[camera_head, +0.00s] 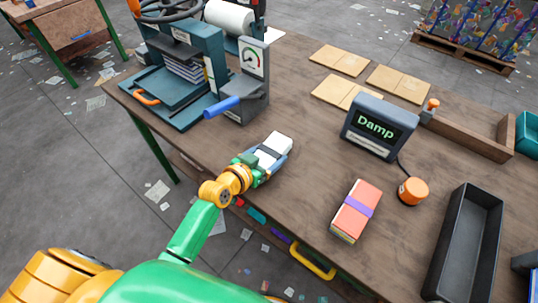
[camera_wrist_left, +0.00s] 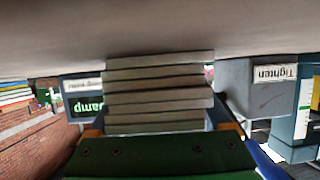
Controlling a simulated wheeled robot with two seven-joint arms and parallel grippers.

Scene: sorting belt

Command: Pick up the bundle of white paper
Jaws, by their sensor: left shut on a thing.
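The bundle of white paper (camera_head: 277,143) is near the front edge of the table in the head view, with a dark band across it. My left gripper (camera_head: 264,161) is shut on it, with fingers along its sides. In the left wrist view the bundle (camera_wrist_left: 158,88) shows as several stacked pale layers straight in front of the green gripper body. I cannot tell whether the bundle touches the table. My right gripper is not in view.
A press with a gauge (camera_head: 253,72) and blue handle stands behind-left of the bundle. A display reading "Damp" (camera_head: 378,126) stands to the right. An orange bundle with a purple band (camera_head: 356,210), an orange knob (camera_head: 413,191) and a black tray (camera_head: 466,245) lie further right.

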